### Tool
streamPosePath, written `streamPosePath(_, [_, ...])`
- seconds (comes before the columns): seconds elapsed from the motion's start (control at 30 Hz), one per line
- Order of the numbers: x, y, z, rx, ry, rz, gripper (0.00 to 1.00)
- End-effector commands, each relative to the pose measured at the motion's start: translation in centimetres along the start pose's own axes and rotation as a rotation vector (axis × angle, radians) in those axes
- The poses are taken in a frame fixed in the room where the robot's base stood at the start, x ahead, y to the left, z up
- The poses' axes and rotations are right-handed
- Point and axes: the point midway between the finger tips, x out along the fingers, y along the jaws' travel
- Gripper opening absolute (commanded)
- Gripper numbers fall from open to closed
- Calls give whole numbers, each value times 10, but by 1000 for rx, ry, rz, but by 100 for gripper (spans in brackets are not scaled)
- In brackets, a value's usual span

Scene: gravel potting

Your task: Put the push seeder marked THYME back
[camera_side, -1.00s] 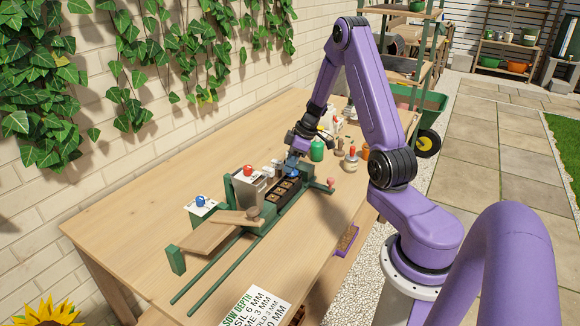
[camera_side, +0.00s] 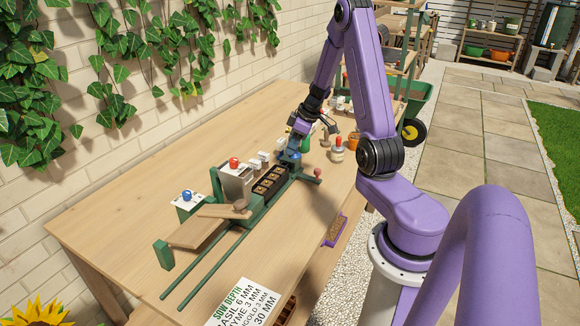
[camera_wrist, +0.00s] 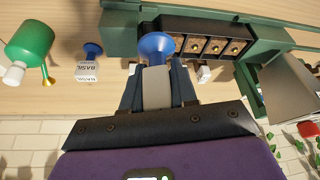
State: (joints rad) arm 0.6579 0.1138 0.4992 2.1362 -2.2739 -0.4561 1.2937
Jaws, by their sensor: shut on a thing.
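My gripper (camera_side: 296,142) is shut on a push seeder with a blue funnel-shaped end (camera_wrist: 156,46), seen between the fingers in the wrist view. It also shows as a blue spot under my gripper in the side view (camera_side: 294,155). No THYME mark is readable on it. The funnel overlaps the end of the black cell tray (camera_wrist: 178,23) in the wrist view; I cannot tell whether they touch. A second blue-ended seeder (camera_wrist: 92,49) with a BASIL label stands apart, left of my gripper in the wrist view.
The cell tray sits in a green frame with long rails (camera_side: 205,270). A grey box with a red knob (camera_side: 235,180) stands beside it. A green can (camera_wrist: 30,42), a red-capped bottle (camera_side: 337,151) and an orange pot (camera_side: 354,142) stand nearby. The left of the wooden table (camera_side: 120,215) is clear.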

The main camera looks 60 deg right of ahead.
Motion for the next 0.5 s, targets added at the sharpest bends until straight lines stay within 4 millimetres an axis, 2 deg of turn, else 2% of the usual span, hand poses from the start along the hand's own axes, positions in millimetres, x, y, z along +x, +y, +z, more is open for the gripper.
streamPosePath(0.1, [-23, 10, 28, 139, 1, 60, 6])
streamPosePath(0.23, [-37, 15, 47, 239, 1, 100, 6])
streamPosePath(0.37, [-37, 24, 51, 276, 0, 114, 6])
streamPosePath(0.5, [-21, 44, 44, 276, 0, 112, 6])
